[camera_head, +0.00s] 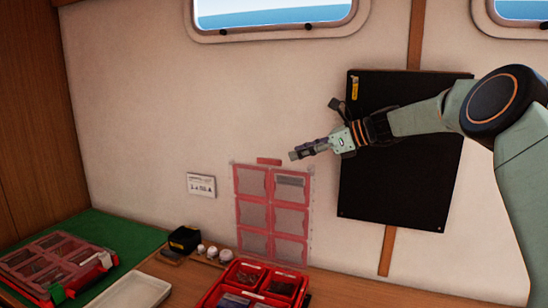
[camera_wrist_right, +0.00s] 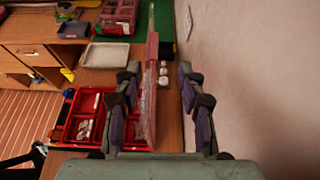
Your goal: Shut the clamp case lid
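The open red case (camera_head: 218,287) lies at the front of the bench, its compartments holding small parts; it also shows in the wrist view (camera_wrist_right: 69,122). Its clear lid (camera_head: 272,207) with red-edged panels stands upright behind it, near the wall. In the wrist view the lid (camera_wrist_right: 150,92) is almost edge-on. My right gripper (camera_head: 293,155) is by the lid's top right corner, pointing left. Its fingers (camera_wrist_right: 159,76) are open, and the lid appears between them, closer to the left finger; I see no contact. My left gripper is out of view.
A second red case (camera_head: 62,262) with its clear lid down lies on a green mat (camera_head: 108,232). A pale tray (camera_head: 133,291), a black box (camera_head: 184,238) and small white jars (camera_head: 212,252) stand between. A black panel (camera_head: 400,150) hangs on the wall behind my right arm.

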